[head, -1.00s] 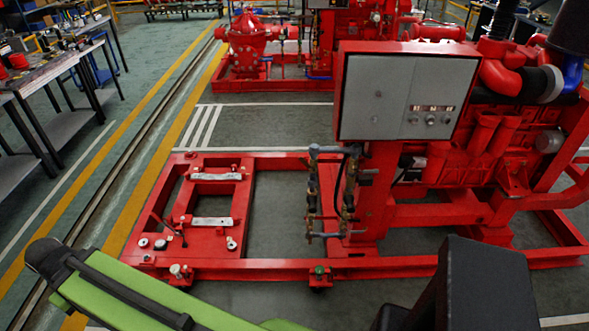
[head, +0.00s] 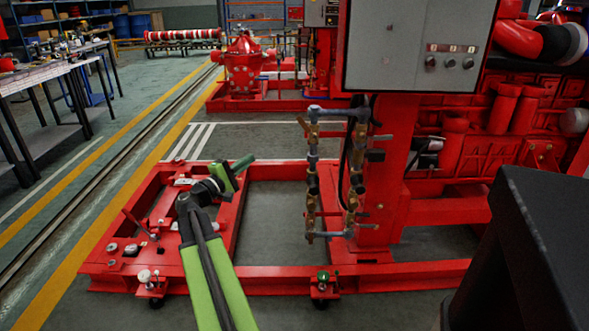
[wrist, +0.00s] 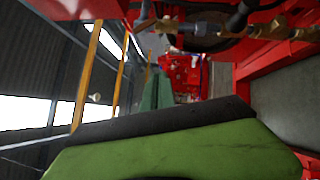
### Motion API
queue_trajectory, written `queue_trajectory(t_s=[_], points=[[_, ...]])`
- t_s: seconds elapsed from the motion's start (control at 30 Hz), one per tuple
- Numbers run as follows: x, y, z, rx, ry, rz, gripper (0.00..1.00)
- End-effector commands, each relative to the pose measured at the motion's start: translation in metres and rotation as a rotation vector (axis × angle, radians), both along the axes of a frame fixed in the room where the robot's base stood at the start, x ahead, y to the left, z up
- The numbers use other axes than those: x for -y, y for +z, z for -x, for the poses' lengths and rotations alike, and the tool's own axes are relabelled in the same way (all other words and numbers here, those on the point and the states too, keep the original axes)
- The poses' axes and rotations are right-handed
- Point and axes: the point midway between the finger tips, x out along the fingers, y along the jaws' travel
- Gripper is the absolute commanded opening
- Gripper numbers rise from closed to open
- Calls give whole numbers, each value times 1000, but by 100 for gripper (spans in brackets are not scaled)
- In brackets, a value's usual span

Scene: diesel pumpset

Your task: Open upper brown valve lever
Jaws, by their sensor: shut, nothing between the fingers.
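The pipe assembly (head: 312,178) has grey pipes and brown valves, and stands upright at the front of the red column. The upper brown valve lever (head: 303,127) sticks out to the left near the top of the left pipe. My gripper (head: 246,163) is shut and empty, to the left of this pipe and lower in the picture than the lever, apart from it. In the wrist view, brown fittings (wrist: 165,23) show on the pipe along the top edge. The gripper's green fingers (wrist: 156,92) point away there, below the pipe.
A red base frame (head: 265,281) lies under the pipes and my arm. A grey control panel (head: 418,45) hangs above and right of the pipes, with the red engine (head: 490,140) behind. Open floor (head: 270,140) lies behind the frame.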

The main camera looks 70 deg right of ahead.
Motion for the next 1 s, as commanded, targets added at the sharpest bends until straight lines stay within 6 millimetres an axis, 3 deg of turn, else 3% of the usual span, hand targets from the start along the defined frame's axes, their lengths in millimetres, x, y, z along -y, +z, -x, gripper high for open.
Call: queue_trajectory(t_s=[0.03, 0.23, 0.57, 1.0], points=[[18, -26, 16, -69, -24, 55, 0], [50, -19, 48, -275, -68, 187, 0], [64, -4, 55, -314, -76, 207, 0], [143, 37, 79, -313, -77, 207, 0]])
